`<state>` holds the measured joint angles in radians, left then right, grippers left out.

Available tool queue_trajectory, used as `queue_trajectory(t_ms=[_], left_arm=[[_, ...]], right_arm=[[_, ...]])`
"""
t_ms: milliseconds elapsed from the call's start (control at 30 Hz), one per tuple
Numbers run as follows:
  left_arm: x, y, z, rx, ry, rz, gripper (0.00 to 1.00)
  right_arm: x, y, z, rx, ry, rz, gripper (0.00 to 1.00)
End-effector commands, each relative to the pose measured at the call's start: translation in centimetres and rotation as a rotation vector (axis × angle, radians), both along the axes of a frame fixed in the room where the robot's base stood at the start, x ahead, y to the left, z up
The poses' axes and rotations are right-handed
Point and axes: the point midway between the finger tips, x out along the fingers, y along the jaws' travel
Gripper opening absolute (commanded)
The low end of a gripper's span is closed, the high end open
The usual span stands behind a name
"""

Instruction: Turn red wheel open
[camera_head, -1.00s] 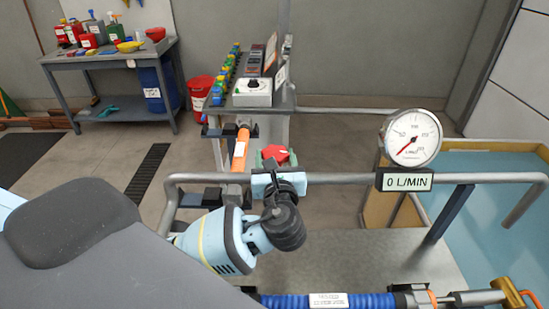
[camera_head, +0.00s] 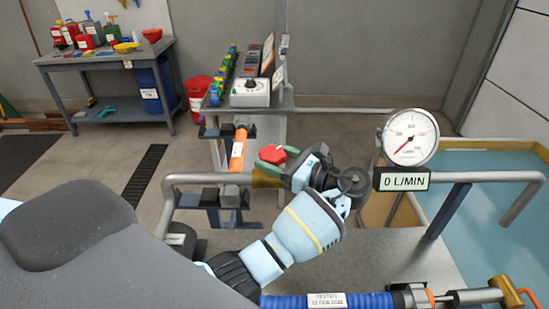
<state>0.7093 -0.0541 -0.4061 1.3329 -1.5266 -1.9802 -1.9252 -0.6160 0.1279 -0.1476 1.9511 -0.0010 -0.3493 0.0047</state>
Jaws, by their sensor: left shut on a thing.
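The red wheel (camera_head: 270,154) sits above a brass valve body (camera_head: 266,179) on the horizontal grey pipe, near the middle of the view. My left gripper (camera_head: 277,156) is shut on the red wheel, with green finger parts showing at its sides. My light-blue wrist lies to the right and in front of the wheel and hides part of the valve and pipe. The round gauge (camera_head: 410,137) stands on the pipe to the right, above a display (camera_head: 402,180) reading 0 L/MIN. My right gripper is not in view.
A blue hose (camera_head: 375,300) runs along the front edge. A blue water tank (camera_head: 490,200) is at the right. An orange hose piece (camera_head: 238,149) and a panel with a knob (camera_head: 250,94) stand behind the pipe. A workbench (camera_head: 105,58) is at the back left.

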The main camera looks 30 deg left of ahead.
Motion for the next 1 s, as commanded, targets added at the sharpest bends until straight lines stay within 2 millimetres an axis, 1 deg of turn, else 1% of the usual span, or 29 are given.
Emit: queue_trajectory(t_ms=[233,500,1000], left_arm=[[0.18,0.00,0.16,-0.001,0.000,0.145,0.35],[0.20,0.05,0.22,0.001,-0.002,0.239,0.35],[0.19,0.14,0.29,0.004,-0.007,0.277,0.35]], right_arm=[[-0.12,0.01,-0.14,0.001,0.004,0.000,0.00],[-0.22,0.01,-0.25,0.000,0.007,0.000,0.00],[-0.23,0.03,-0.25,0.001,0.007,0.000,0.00]])
